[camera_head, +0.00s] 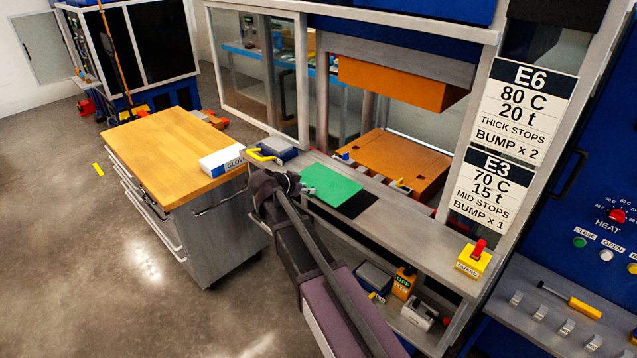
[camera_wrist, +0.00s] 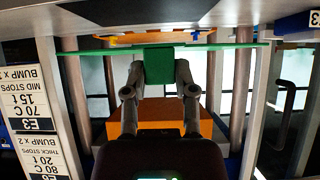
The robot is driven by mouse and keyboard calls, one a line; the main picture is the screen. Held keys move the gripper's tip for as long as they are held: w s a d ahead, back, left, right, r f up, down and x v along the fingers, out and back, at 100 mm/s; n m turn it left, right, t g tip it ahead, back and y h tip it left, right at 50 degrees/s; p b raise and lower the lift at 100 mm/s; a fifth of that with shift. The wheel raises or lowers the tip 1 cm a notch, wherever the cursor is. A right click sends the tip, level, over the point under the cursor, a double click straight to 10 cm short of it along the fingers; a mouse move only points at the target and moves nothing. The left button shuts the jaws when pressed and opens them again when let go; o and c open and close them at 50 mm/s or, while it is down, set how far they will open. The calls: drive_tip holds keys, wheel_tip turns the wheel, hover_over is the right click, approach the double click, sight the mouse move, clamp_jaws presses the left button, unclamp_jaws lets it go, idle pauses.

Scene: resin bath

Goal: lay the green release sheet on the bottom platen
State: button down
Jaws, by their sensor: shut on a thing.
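The green release sheet (camera_head: 331,185) shows flat at the grey front ledge of the press, in front of the opening. My gripper (camera_head: 298,186) is at its left edge. In the wrist view, which is upside down, both fingers (camera_wrist: 158,82) are closed on a green tab of the sheet (camera_wrist: 225,47), which extends level beyond them. The orange bottom platen (camera_head: 395,162) lies inside the press, behind the sheet and apart from it. The orange upper platen (camera_head: 395,88) hangs well above it, with an open gap between.
A black flat piece (camera_head: 358,204) lies on the ledge (camera_head: 415,222) beside the sheet. A yellow-handled tool (camera_head: 262,155) is at the ledge's left end, and a yellow guard button box (camera_head: 473,260) at its right. A wooden-topped cart (camera_head: 160,150) stands left. Press posts flank the opening.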

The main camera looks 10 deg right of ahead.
sight(312, 182)
drive_tip(key=shift+d, duration=0.2)
drive_tip(key=shift+s, duration=0.2)
drive_tip(key=s+d+f+b, duration=0.1)
drive_tip(key=s+d, duration=0.1)
drive_tip(key=s, duration=0.5)
drive_tip(key=shift+s+d, duration=0.4)
drive_tip(key=shift+f, duration=0.1)
drive_tip(key=w, duration=0.5)
drive_tip(key=w+f+b, duration=0.1)
drive_tip(key=w, duration=0.8)
drive_tip(key=shift+w+a+f+b, duration=0.2)
drive_tip(key=shift+w+b, duration=0.1)
